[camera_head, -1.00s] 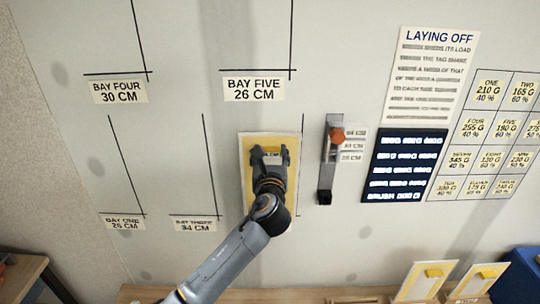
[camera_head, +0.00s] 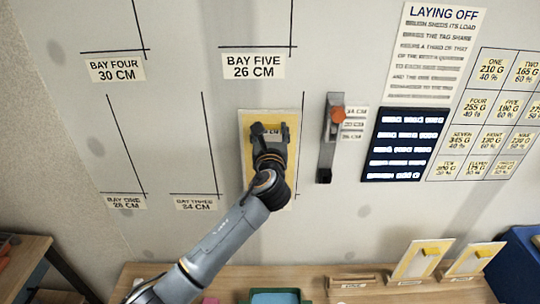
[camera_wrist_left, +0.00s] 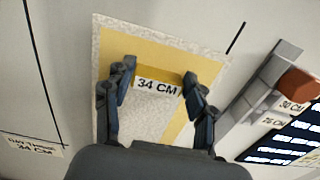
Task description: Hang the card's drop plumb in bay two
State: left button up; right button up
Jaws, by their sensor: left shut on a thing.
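My left gripper (camera_head: 270,132) is shut on the yellow grip labelled 34 CM (camera_wrist_left: 158,86). The grip is on a pale speckled sheet with yellow borders (camera_head: 285,180), the drop. The drop also shows in the left wrist view (camera_wrist_left: 118,40). It is at the wall, right of the bay labelled BAY THREE 34 CM (camera_head: 197,203). Its right edge lies close to a black vertical line (camera_head: 303,100); I cannot tell whether it touches or covers it. My arm hides the drop's lower left and any label there. My right gripper is not in view.
A grey wall device with an orange knob (camera_head: 338,114) is right of the drop, beside small length tags. A dark panel (camera_head: 405,145) and a LAYING OFF notice (camera_head: 440,50) are further right. The wooden bench (camera_head: 230,275) below holds trays and yellow-marked sheets.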

pick_arm(q)
jog(key=shift+w+b, duration=0.3)
jog(key=shift+w, duration=0.9)
jog(key=shift+r+p, duration=0.1)
jog(key=shift+p, duration=0.2)
dwell(0.3)
dwell(0.4)
jog(key=o, duration=1.3)
jog(key=shift+c, duration=0.2)
